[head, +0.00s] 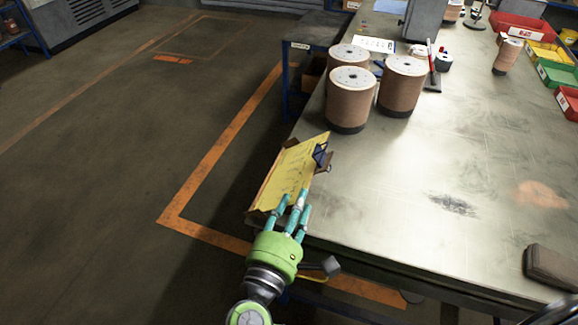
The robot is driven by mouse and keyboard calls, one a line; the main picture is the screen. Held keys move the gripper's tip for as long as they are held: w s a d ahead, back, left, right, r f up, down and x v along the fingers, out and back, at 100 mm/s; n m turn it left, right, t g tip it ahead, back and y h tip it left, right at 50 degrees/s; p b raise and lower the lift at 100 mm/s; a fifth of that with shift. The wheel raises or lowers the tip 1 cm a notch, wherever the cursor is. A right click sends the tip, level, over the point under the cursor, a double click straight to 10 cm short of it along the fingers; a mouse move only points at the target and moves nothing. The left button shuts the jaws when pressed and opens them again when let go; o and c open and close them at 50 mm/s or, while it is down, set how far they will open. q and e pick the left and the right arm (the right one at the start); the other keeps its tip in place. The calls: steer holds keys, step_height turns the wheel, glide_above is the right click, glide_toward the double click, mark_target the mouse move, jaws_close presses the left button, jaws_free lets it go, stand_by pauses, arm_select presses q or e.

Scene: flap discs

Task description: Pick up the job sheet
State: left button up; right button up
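The job sheet (292,172) is a yellow sheet with dark writing, on a brown backing with a dark clip at its upper right. It lies slantwise at the table's left edge, its left side reaching over or near the edge.
Several brown flap disc stacks (351,98) stand behind the sheet on the metal table (400,190). Coloured bins (555,74) line the right side. A dark brown object (552,267) lies at the near right. The table's middle is mostly clear. Floor with orange lines (205,165) is at left.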

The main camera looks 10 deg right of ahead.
mark_target(303, 186)
steer(key=shift+w+d+r+p, duration=0.25)
steer(key=shift+w+r+p, duration=0.15)
steer(key=p+x, duration=0.2)
steer(key=x, duration=0.1)
steer(key=shift+w+d, duration=0.1)
steer(key=shift+w, duration=0.2)
steer(key=shift+w+d+f, duration=0.15)
steer(key=shift+w+d, duration=0.05)
steer(key=shift+w, duration=0.15)
steer(key=shift+s, duration=0.1)
steer(key=shift+c, duration=0.4)
jaws_close()
